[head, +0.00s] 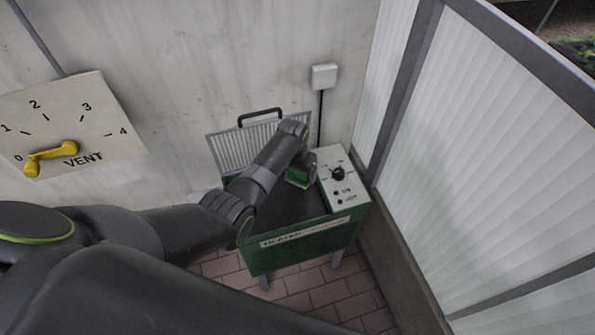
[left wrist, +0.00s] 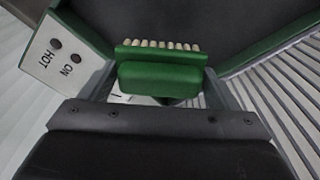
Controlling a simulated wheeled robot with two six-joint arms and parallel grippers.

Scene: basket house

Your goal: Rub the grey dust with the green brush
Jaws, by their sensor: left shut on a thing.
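The green brush (left wrist: 160,78) is in my left gripper (left wrist: 158,88), between its two fingers, with a row of pale bristles along its far edge in the left wrist view. In the head view, my left gripper (head: 303,170) is over the right part of the heater's dark top, beside the control panel. A bit of the green brush (head: 298,180) shows below it. The gripper hides part of the heater top. I cannot make out the grey dust in either view. My right gripper is not in view.
The green heater (head: 305,245) stands on brick paving against a concrete wall. Its white control panel (head: 345,190) with a black knob is close at right. A grey ribbed grille (head: 238,147) with a handle rises behind. Pale ribbed panels (head: 460,150) stand at right. A vent dial (head: 70,125) is on the left.

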